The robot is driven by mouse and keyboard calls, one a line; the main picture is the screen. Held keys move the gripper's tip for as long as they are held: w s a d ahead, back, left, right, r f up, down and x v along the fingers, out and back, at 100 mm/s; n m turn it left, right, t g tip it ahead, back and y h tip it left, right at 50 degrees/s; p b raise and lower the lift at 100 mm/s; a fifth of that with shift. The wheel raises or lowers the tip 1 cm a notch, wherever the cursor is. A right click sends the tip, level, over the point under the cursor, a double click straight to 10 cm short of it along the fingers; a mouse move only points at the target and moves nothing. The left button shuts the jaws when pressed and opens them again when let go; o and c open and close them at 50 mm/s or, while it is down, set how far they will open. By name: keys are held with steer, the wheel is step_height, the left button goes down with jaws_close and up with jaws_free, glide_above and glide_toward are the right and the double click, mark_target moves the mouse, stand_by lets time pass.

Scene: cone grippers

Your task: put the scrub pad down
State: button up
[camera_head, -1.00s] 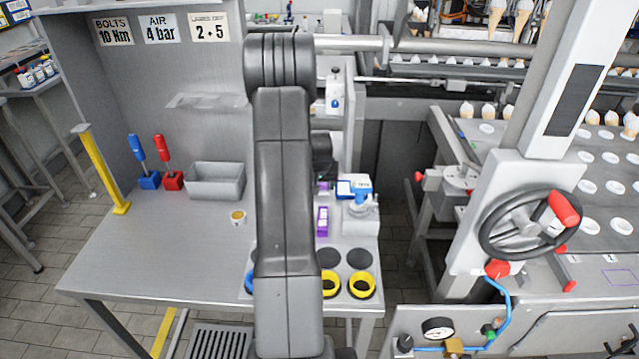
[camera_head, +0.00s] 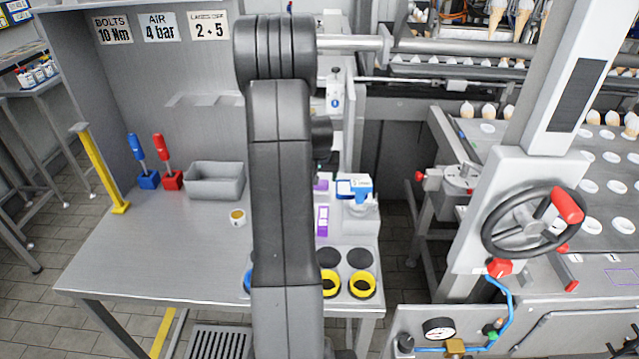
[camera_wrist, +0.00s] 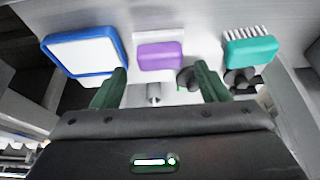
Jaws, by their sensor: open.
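A purple block-shaped pad (camera_wrist: 160,55), which looks like the scrub pad, lies on a pale metal surface in the wrist view. My gripper (camera_wrist: 160,72) is open, with one dark green finger to each side of the pad's near edge. I see no finger pressed on the pad, but cannot tell how far the tips are from it. In the head view my arm covers much of this spot. A purple patch (camera_head: 321,185) shows beside the arm, and a purple-and-white item (camera_head: 322,220) stands nearer.
In the wrist view a blue-framed white item (camera_wrist: 85,52) lies left of the pad and a teal brush (camera_wrist: 250,50) right. The bench (camera_head: 150,245) holds a grey bin (camera_head: 215,182), a small cup (camera_head: 238,217) and yellow rings (camera_head: 362,285). Its left front is clear.

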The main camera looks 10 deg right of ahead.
steer(key=v, duration=0.7)
steer(key=shift+b, duration=0.4)
steer(key=shift+f, duration=0.1)
steer(key=p+x, duration=0.2)
steer(key=x, duration=0.9)
steer(key=shift+w+f, duration=0.15)
steer(key=shift+f, duration=0.5)
steer(key=shift+r, duration=0.3)
steer(key=shift+f, duration=0.1)
